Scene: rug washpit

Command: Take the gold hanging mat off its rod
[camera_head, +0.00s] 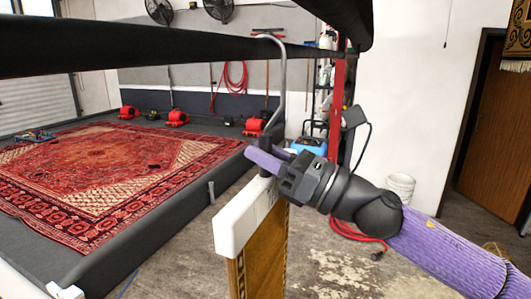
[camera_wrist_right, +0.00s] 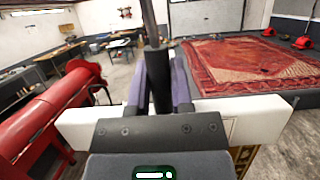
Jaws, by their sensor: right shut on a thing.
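The gold hanging mat (camera_head: 260,268) hangs edge-on below a white clamp bar (camera_head: 236,226) in the head view, its lower part cut off. A grey metal hook (camera_head: 283,82) rises from the bar, and its curl is at the top edge of the dark rod (camera_head: 150,48). I cannot tell whether they touch. My right gripper (camera_head: 264,158), with purple fingers, is shut on the hanger's black stem just above the bar. The right wrist view shows the stem (camera_wrist_right: 155,80) between the fingers and the white bar (camera_wrist_right: 82,126) beneath. My left gripper is not in view.
A red patterned rug (camera_head: 100,180) lies on a dark-edged platform at left. Red blowers (camera_head: 176,118) stand behind it. A white bucket (camera_head: 401,187) and a red hose (camera_head: 350,233) are on the floor. Another dark and gold rug (camera_head: 517,38) hangs at the upper right.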

